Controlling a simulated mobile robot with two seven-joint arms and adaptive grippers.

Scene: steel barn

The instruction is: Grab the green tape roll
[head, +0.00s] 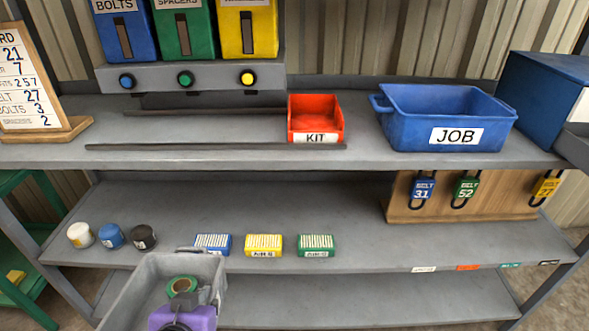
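A green tape roll (173,281) with a brown core shows inside a grey bin (143,283) at the bottom left of the head view. My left gripper (197,297) reaches into the bin from below, with a purple body and grey finger parts. It is right at the near side of the roll and hides part of it. I cannot tell whether the fingers touch the roll or are shut on it. My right gripper is not in view.
The bin is in front of a grey shelf unit (330,207). Above stand a red KIT bin (315,118) and a blue JOB bin (445,115). Padlocks hang on a wooden board (405,205).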

